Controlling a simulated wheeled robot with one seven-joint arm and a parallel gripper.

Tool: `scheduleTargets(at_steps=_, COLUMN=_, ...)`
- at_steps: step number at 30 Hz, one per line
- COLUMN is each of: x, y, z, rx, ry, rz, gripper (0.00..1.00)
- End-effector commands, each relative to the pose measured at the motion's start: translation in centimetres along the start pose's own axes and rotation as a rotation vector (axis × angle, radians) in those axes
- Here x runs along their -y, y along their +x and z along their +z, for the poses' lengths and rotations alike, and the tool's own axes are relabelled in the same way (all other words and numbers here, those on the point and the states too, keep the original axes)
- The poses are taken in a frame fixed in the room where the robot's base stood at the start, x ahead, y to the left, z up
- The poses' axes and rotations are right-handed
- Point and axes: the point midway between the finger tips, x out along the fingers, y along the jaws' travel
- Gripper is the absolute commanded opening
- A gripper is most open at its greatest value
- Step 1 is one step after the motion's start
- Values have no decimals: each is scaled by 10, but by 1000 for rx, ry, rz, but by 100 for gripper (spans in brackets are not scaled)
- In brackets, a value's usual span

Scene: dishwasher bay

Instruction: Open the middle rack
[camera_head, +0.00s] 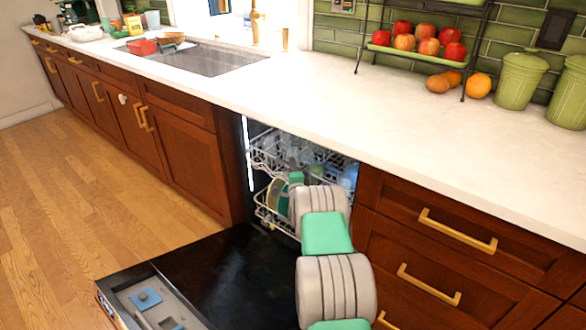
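The dishwasher door (215,275) is folded down flat, and the bay is open under the counter. Two white wire racks show inside. The upper visible rack (268,150) holds glassy items and sits inside the bay. The lower rack (265,214) holds plates (276,193) and sits below it, near the opening. I cannot tell whether another rack is hidden above them. My grey and green arm reaches over the door into the opening. My gripper's end (292,164) is small and mostly hidden, close to the front of the upper visible rack. Its fingers and any contact are unclear.
Wooden drawers with brass handles (458,230) flank the bay on the right, and a cabinet (185,150) on the left. The white counter (330,110) overhangs the bay. The wooden floor (85,210) to the left is clear.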

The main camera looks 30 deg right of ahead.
Motion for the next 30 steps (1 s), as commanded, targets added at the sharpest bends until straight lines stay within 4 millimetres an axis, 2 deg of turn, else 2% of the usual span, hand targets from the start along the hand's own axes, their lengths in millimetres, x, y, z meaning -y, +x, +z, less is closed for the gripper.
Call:
scheduleTargets(at_steps=1, x=0, y=0, z=0, rx=0, ry=0, rz=0, gripper=26)
scheduleTargets(at_steps=11, x=0, y=0, z=0, rx=0, ry=0, rz=0, gripper=0)
scheduleTargets(at_steps=30, x=0, y=0, z=0, rx=0, ry=0, rz=1, gripper=0)
